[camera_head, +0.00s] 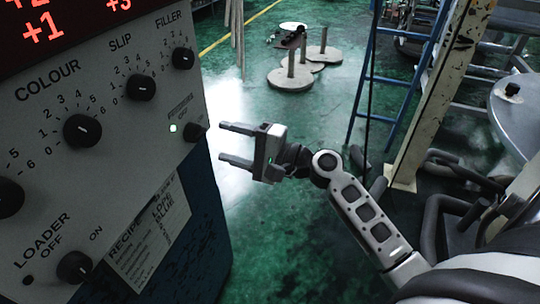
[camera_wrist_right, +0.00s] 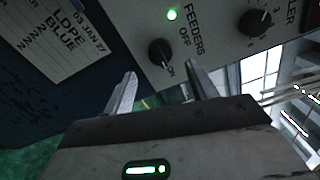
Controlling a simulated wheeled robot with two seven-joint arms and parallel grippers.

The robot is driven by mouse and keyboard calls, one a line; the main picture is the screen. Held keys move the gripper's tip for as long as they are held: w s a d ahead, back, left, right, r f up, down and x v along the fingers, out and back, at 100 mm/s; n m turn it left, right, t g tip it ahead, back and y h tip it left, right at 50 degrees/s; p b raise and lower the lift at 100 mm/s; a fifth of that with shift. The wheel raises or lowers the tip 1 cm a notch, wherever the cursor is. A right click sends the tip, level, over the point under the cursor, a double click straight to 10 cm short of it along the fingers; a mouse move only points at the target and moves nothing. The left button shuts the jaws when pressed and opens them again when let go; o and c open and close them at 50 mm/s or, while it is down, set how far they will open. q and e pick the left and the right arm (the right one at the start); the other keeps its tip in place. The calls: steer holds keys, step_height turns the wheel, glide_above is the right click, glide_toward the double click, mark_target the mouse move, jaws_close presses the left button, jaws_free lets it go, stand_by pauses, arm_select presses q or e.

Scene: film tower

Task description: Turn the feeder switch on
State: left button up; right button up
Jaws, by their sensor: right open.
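The feeder switch is a small black knob (camera_head: 195,132) on the right edge of the grey panel, and it also shows in the right wrist view (camera_wrist_right: 160,52). The words FEEDERS, OFF and ON are beside it; I cannot tell for sure which way its pointer faces. A green lamp (camera_wrist_right: 172,14) next to it is lit. My right gripper (camera_head: 221,142) is open and empty, pointing at the panel. In the right wrist view its two fingertips (camera_wrist_right: 160,72) lie on either side of the knob's line, apparently just short of it. My left gripper is not in view.
The panel also carries the filler knob (camera_head: 183,58), slip knob (camera_head: 141,87), colour knob (camera_head: 82,130) and loader knob (camera_head: 74,267). A recipe sheet (camera_head: 148,232) hangs below. A blue ladder (camera_head: 375,80) stands behind my right arm.

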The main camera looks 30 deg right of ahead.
steer(key=b+v, duration=0.2)
steer(key=v, duration=0.7)
steer(key=shift+s+d, duration=0.2)
steer(key=shift+s, duration=0.1)
steer(key=s+a+f+n+g+h, duration=0.2)
steer(key=a+f+n+h, duration=0.1)
steer(key=f, duration=0.6)
steer(key=s+a+f+n+g+h, duration=0.1)
steer(key=s+a+f+n+h, duration=0.15)
steer(key=f, duration=0.55)
steer(key=s+a+f+n+g+h, duration=0.1)
steer(key=s+a+f+n+h, duration=0.1)
steer(key=s+a+f+n, duration=0.4)
steer(key=s+n, duration=0.1)
steer(key=n, duration=0.3)
steer(key=shift+h, duration=0.35)
